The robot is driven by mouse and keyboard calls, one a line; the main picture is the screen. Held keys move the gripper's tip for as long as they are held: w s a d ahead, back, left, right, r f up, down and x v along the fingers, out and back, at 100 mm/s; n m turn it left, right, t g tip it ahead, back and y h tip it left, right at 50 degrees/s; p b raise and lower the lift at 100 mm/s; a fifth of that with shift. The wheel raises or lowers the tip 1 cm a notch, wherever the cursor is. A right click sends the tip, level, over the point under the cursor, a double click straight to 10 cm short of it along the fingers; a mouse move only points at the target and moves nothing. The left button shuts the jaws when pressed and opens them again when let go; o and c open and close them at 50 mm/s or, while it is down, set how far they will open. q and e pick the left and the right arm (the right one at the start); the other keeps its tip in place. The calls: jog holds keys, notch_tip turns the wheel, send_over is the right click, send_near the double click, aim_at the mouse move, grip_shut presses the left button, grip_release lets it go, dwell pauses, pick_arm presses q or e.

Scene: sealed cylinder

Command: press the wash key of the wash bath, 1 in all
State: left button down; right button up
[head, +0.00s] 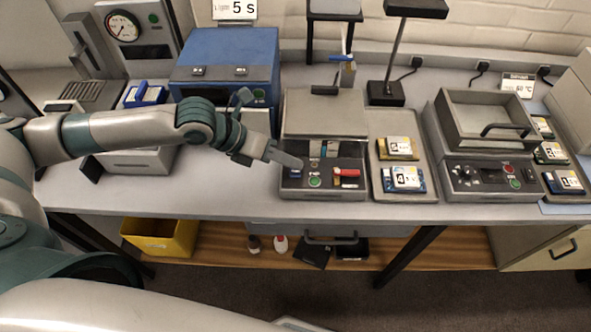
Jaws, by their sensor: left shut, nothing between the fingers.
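No readable label names the wash bath. The basin-like unit (445,135) at the right has a dark handle, a black knob, and a red and a green key (515,183) on its front panel. A grey unit (325,112) in the middle has a front panel with a green key (314,182) and a red lever (346,173). A blue box (225,50) at the back left has a small green key (259,94). My left gripper (298,162) is shut and empty. Its tips are over the left part of the middle unit's panel; contact cannot be told. My right gripper is out of view.
A tray (430,193) with yellow and blue labelled blocks lies between the middle and right units. A black lamp stand (386,93) rises behind it. A gauge unit (135,35) stands back left. Bare bench (225,180) lies left of the middle unit.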

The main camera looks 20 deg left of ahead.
aim_at(290, 173)
pick_arm(q)
jog(key=shift+f+b, duration=0.4)
jog(key=shift+f, duration=0.4)
dwell(1.6)
jog(key=shift+r, duration=0.1)
jog(key=shift+r+p, duration=0.7)
jog(key=shift+r+p, duration=2.05)
jog(key=shift+r, duration=0.5)
